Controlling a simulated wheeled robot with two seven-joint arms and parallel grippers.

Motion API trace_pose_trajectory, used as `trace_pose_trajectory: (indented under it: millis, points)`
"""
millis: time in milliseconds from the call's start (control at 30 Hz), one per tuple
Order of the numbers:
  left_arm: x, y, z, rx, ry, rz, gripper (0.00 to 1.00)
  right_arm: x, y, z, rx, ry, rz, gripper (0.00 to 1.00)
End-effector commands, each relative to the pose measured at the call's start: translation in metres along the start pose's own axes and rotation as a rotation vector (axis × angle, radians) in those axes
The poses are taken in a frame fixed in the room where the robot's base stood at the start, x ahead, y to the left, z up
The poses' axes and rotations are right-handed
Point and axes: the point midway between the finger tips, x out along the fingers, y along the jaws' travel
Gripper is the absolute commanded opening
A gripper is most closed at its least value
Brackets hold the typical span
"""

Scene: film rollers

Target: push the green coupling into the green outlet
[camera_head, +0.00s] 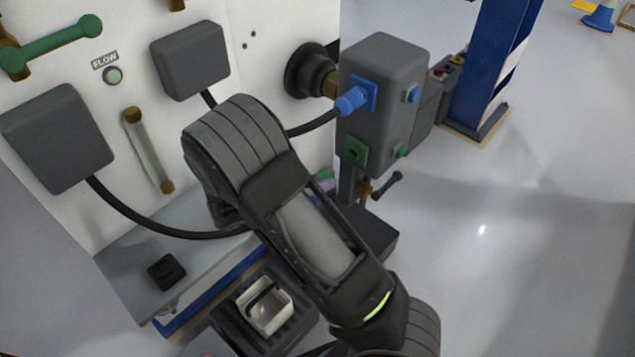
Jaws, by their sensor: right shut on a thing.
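The green outlet (355,151) is a green square with a dark hole, low on the near face of the grey box (384,60). Just left of it, a bit of the green coupling (325,174) shows past the edge of my right arm. My right gripper (319,186) is shut on it, mostly hidden behind my own forearm; only a small purplish part shows. A small gap seems to separate coupling and outlet, but their exact alignment is hidden. A black hose from the left grey box (58,138) runs behind my arm. My left gripper is out of view.
A blue coupling (350,102) with a black hose sits in the blue outlet above. A small green knob (400,151) and a dark lever (386,185) are close by. A white container (265,305) stands in a dark tray below. Open floor lies right.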

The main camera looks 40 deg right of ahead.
Motion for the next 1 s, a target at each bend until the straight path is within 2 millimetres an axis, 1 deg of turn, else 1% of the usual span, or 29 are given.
trace_pose_trajectory:
  millis: [267,467,800,1000]
  points:
    - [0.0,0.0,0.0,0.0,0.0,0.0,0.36,0.009,0.0,0.004,0.001,0.001,-0.002,0.0]
    - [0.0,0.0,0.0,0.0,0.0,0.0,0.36,0.025,-0.001,0.01,0.002,0.001,-0.003,0.0]
    - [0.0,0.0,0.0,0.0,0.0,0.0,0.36,0.057,0.0,0.023,0.003,0.002,-0.002,0.0]
    - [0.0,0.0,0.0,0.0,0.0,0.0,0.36,0.068,0.0,0.028,0.001,0.001,-0.001,0.0]
